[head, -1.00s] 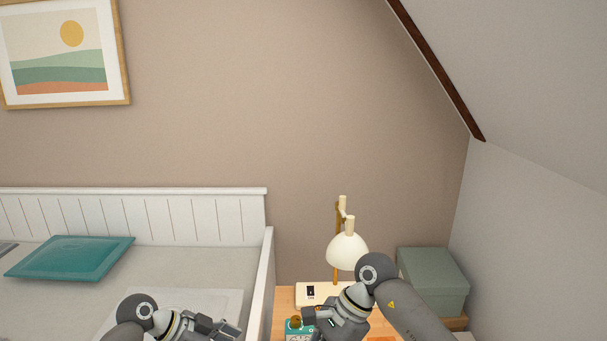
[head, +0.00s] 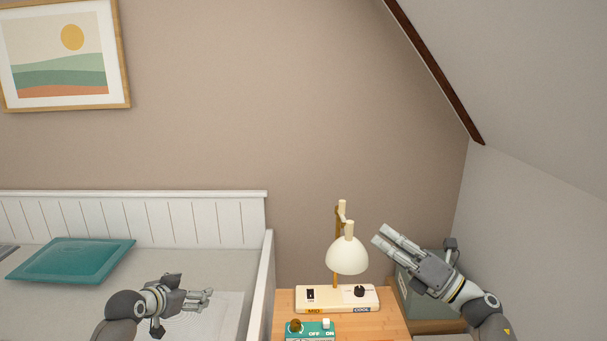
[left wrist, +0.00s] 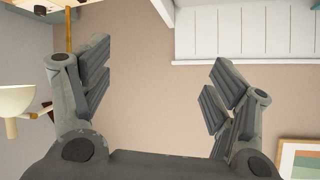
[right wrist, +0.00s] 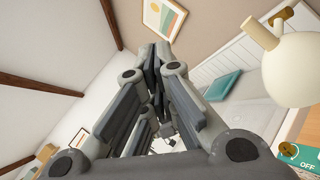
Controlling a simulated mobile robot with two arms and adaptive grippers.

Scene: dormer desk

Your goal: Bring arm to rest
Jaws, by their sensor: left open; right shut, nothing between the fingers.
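My left gripper (head: 203,299) is over the bed at the lower left of the head view. In the left wrist view its two fingers (left wrist: 155,95) stand wide apart with nothing between them. My right gripper (head: 382,237) is raised beside the lamp, in front of the grey-green box, pointing up and to the left. In the right wrist view its fingers (right wrist: 158,62) are together and hold nothing. Both grippers are apart from the lamp and the desk controls.
A lamp with a cream shade (head: 347,256) stands on a cream switch base (head: 335,301) on the wooden desk (head: 393,326). A teal control box (head: 310,331) sits at the front. The grey-green box (head: 408,297) stands by the sloped wall.

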